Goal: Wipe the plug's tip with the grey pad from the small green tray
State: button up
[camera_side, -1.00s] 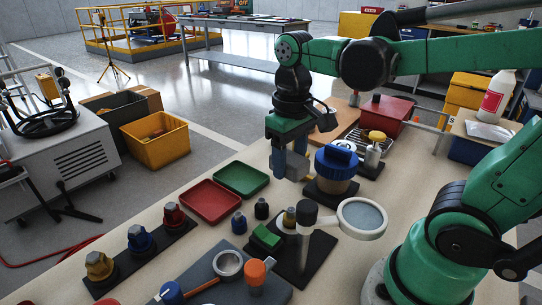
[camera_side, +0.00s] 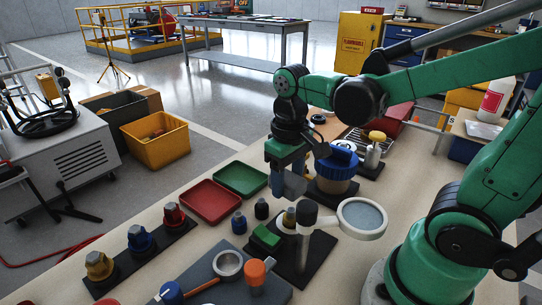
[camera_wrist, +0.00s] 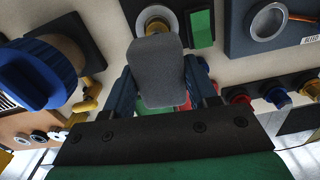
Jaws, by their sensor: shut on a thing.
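My gripper (camera_side: 284,184) is shut on a grey pad (camera_wrist: 158,72), which fills the middle of the wrist view between the two dark blue fingers. In the side view the pad (camera_side: 296,186) hangs below the jaws, clear of the bench. The brass-coloured plug (camera_side: 289,218) stands upright on a dark base below and slightly to the right of my gripper. In the wrist view the plug (camera_wrist: 155,26) sits in a pale ring just beyond the pad, which partly hides it.
A magnifier (camera_side: 362,217) on a post stands close to the right of the plug. A blue-lidded jar (camera_side: 337,165) is close right of my gripper. Larger red (camera_side: 209,201) and green (camera_side: 241,178) trays lie left.

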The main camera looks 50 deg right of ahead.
aim_at(299, 196)
notch_tip(299, 196, down, 4)
jog(key=shift+r, duration=0.25)
jog(key=shift+s+f, duration=0.1)
jog(key=shift+s, duration=0.2)
jog(key=shift+c, duration=0.5)
jog(key=shift+s+f, duration=0.15)
jog(key=shift+s, duration=0.6)
jog(key=shift+w, duration=1.05)
jog(key=shift+s, duration=1.1)
jog(key=shift+w, duration=1.15)
jog(key=shift+s, duration=1.25)
jog(key=w, duration=0.2)
jog(key=shift+w, duration=0.3)
jog(key=shift+s, duration=1.2)
jog(key=shift+w, duration=0.9)
jog(key=shift+w+r, duration=0.2)
jog(key=shift+w, duration=0.05)
jog(key=shift+s+r, duration=0.1)
jog(key=shift+r, duration=3.8)
